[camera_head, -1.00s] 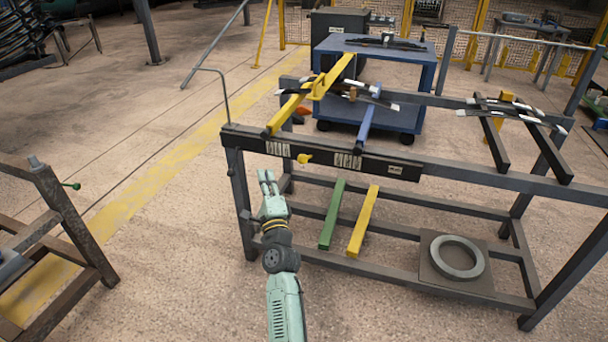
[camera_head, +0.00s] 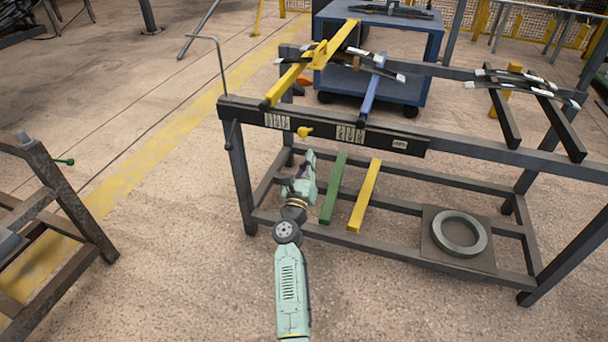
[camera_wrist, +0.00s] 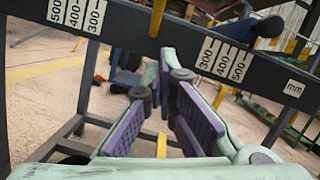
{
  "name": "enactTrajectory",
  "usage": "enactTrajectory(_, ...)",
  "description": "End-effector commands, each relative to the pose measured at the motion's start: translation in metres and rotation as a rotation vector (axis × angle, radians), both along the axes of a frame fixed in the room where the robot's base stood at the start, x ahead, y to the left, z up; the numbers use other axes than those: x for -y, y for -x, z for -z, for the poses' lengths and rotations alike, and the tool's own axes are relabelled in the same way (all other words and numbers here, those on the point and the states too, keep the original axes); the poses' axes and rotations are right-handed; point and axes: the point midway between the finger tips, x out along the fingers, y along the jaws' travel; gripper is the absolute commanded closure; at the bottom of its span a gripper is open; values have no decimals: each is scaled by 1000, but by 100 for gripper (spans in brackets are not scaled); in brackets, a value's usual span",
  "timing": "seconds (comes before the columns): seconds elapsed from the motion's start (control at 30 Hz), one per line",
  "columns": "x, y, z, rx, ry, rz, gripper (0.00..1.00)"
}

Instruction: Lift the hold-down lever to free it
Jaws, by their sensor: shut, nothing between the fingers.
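The hold-down lever appears to be the long yellow bar (camera_head: 290,84) with a yellow bracket, lying across the top of the rack. Its near end overhangs the black front rail. My gripper (camera_head: 309,156) is shut and empty, in front of the rack and below the rail. It is apart from the lever. In the wrist view my gripper's purple-padded fingers (camera_wrist: 163,85) point towards the space under the rail.
The black rail (camera_head: 375,137) carries number scales and a small yellow pointer (camera_head: 304,131). A blue bar (camera_head: 372,92) lies right of the lever. Green (camera_head: 334,188) and yellow (camera_head: 365,195) bars and a grey ring (camera_head: 460,233) rest low on the rack.

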Motion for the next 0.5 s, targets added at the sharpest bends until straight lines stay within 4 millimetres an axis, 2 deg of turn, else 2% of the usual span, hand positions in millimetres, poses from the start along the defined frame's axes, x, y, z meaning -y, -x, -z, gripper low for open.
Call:
enactTrajectory(0.03,-4,0,-16,1,1,-2,100)
enactTrajectory(0.2,-10,0,-33,0,1,-1,100)
enactTrajectory(0.5,-13,-1,-37,-1,1,-1,100)
